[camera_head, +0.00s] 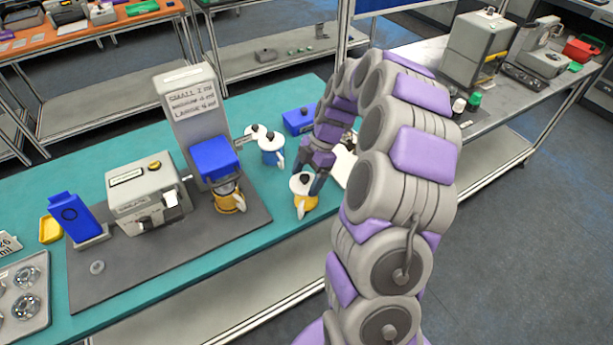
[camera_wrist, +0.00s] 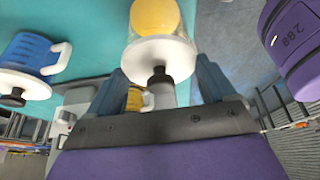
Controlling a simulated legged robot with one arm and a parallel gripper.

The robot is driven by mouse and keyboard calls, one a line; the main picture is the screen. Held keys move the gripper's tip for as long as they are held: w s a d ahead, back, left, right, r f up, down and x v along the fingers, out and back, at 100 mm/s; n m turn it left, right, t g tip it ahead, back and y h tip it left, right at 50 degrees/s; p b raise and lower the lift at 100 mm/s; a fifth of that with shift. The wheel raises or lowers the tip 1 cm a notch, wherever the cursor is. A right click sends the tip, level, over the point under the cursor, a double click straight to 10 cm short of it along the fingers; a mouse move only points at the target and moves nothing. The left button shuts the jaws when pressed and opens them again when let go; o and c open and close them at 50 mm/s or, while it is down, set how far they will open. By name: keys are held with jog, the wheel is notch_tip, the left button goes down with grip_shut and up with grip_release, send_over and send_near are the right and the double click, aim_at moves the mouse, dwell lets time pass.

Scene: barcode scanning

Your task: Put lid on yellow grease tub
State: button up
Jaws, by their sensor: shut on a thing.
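The yellow grease tub (camera_head: 305,204) stands near the front edge of the teal table. Its white lid (camera_head: 295,187) with a black knob is over the tub's mouth. In the wrist view the lid (camera_wrist: 148,53) appears against the tub's clear wall, with the yellow (camera_wrist: 155,17) beyond it. I cannot tell whether it is fully seated. My gripper (camera_head: 308,188) points down at the lid, its fingers on either side. In the wrist view the fingers of my gripper (camera_wrist: 160,88) flank the knob. My gripper is shut on the lid; the exact contact is unclear.
A second yellow tub (camera_head: 229,201) is under the blue-headed dispenser (camera_head: 210,157). A blue box (camera_head: 298,121) is behind my gripper. The table's front edge is close.

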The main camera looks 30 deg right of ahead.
jog(key=shift+d+f+b, duration=0.2)
jog(key=shift+f+b, duration=0.25)
jog(key=shift+b, duration=0.1)
dwell(0.9)
jog(key=o, duration=0.8)
jog(key=shift+o, duration=0.2)
jog(key=shift+r, duration=0.1)
jog(key=shift+r+p, duration=0.3)
jog(key=shift+r, duration=2.7)
jog(key=shift+c, duration=0.3)
grip_shut()
